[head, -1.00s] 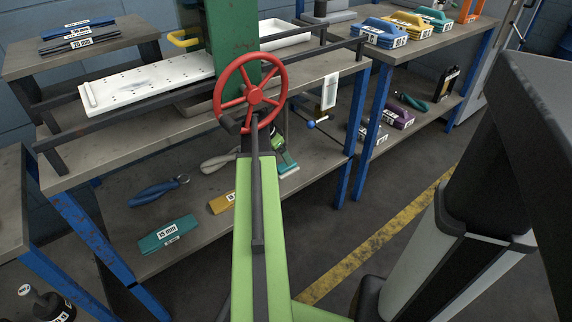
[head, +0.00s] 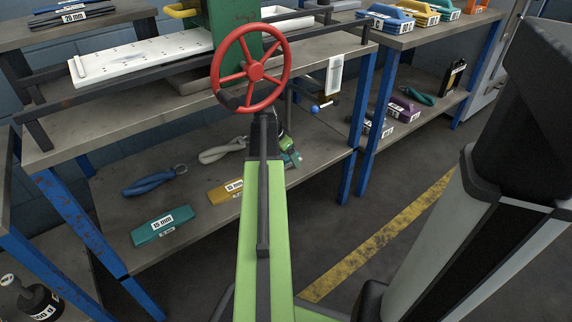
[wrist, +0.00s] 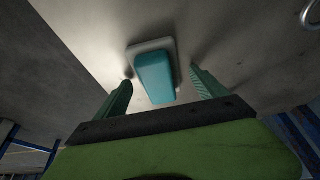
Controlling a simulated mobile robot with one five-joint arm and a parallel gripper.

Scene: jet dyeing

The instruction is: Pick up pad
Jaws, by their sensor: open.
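The pad (wrist: 154,75) shows in the wrist view as a teal block on a pale grey base. It lies between the two green fingers of my open gripper (wrist: 160,76), with a gap on each side. I cannot tell how deep the fingers reach around it. In the head view my gripper (head: 287,146) is over the lower shelf, largely hidden behind my arm. A small teal part of the pad (head: 294,160) shows just beside it.
The lower shelf (head: 120,220) also holds a teal 15 mm block (head: 165,226), a yellow block (head: 226,190) and blue-handled pliers (head: 155,181). A red handwheel (head: 251,68) and the bench top stand above. Blue legs (head: 350,160) flank the shelf.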

